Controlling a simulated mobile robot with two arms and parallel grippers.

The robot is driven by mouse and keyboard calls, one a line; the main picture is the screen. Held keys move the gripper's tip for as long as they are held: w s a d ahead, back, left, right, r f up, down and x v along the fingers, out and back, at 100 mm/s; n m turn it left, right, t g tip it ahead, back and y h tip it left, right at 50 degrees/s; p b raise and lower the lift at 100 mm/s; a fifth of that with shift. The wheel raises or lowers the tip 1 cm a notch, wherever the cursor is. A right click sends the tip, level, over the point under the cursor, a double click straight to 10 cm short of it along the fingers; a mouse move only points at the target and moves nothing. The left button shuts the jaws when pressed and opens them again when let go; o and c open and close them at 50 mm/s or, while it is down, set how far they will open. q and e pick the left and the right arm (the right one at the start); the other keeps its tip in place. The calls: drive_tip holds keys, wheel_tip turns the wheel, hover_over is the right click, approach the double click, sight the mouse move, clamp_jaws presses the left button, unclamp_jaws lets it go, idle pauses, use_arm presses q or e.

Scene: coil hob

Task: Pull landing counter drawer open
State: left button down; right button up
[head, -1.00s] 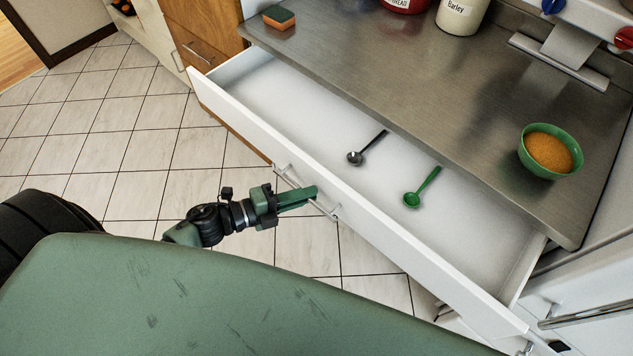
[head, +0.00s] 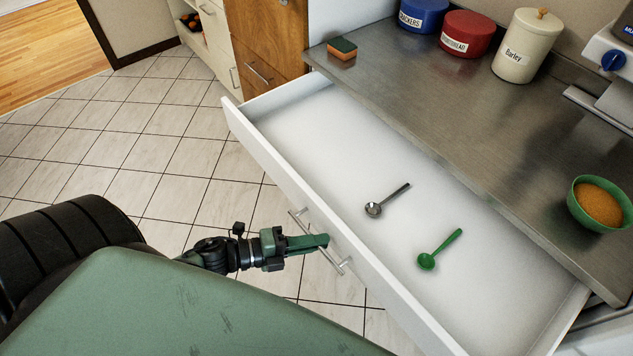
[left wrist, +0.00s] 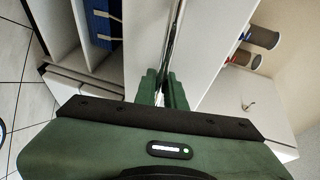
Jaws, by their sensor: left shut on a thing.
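The landing counter drawer (head: 330,222) is white and stands pulled far out from under the steel counter. A dark spoon (head: 374,209) and a green spoon (head: 427,261) lie on its floor. Its bar handle (head: 340,266) is on the front panel. My left gripper (head: 318,242) is shut on this handle, from the floor side of the drawer front. In the left wrist view the green fingers (left wrist: 163,88) close around the thin handle bar, beside the white drawer front. My right gripper is not in view.
The steel counter (head: 440,110) holds a sponge (head: 342,48), blue, red and cream canisters (head: 465,35), and a green bowl of orange-brown food (head: 598,205). A wooden cabinet (head: 262,40) stands beyond the drawer's far end. Tiled floor (head: 130,140) is clear to the left.

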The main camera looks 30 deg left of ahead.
use_arm(q)
drive_tip(key=c, duration=1.8)
unclamp_jaws()
drive_tip(key=shift+o, duration=0.2)
drive_tip(key=b+v, duration=0.1)
drive_tip(key=v, duration=0.6)
drive_tip(key=shift+s+a, duration=0.25)
drive_tip(key=shift+r, duration=0.15)
